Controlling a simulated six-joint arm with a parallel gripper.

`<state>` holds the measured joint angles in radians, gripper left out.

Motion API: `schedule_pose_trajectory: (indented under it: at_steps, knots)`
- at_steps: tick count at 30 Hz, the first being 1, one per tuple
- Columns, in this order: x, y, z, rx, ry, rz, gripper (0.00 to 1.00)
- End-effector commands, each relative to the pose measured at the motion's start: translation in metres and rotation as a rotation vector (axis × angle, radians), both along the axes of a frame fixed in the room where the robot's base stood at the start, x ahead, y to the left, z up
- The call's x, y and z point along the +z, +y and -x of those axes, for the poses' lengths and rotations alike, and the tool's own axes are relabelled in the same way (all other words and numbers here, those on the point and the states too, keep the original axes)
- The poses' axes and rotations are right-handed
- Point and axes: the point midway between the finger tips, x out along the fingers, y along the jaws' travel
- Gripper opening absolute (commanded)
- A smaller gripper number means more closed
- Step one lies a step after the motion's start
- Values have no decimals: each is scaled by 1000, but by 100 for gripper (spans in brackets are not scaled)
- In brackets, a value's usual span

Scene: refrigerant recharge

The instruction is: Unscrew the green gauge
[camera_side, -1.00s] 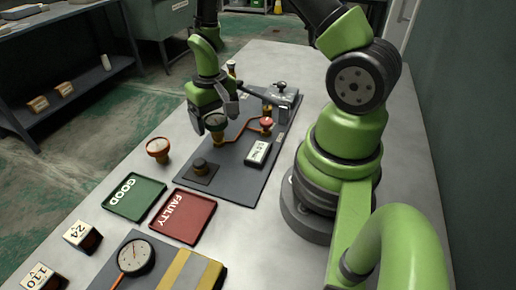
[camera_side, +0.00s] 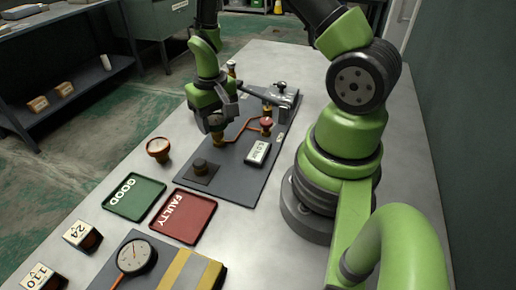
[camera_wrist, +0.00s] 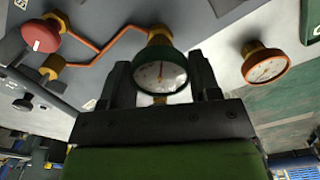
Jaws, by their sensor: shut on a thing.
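The green gauge (camera_wrist: 162,74) has a white dial and a green rim, and sits on a brass fitting in the wrist view. My gripper (camera_wrist: 162,85) has one dark finger on each side of it and is shut on it. In the side view my gripper (camera_side: 214,124) is low over the dark panel (camera_side: 228,174) and its fingers hide most of the gauge. The brass fitting (camera_side: 217,139) shows just below the fingers, joined to a copper pipe.
A red knob (camera_side: 266,123) and a small display (camera_side: 258,152) are on the panel, with a black round part (camera_side: 200,166) near its front. An orange-rimmed gauge (camera_side: 158,147) stands left of the panel. A green GOOD tray (camera_side: 134,197) and red FAULTY tray (camera_side: 183,216) lie in front.

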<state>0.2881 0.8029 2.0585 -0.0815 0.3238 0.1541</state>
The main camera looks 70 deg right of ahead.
Motion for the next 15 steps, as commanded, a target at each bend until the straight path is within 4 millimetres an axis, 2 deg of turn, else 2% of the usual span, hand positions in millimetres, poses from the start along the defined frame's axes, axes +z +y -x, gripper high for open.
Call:
schedule_pose_trajectory:
  at_steps: [4, 10, 15]
  knots:
    - [0, 0, 0, 37, 0, 0, 34]
    - [0, 0, 0, 261, 0, 0, 34]
    - [0, 0, 0, 303, 0, 0, 34]
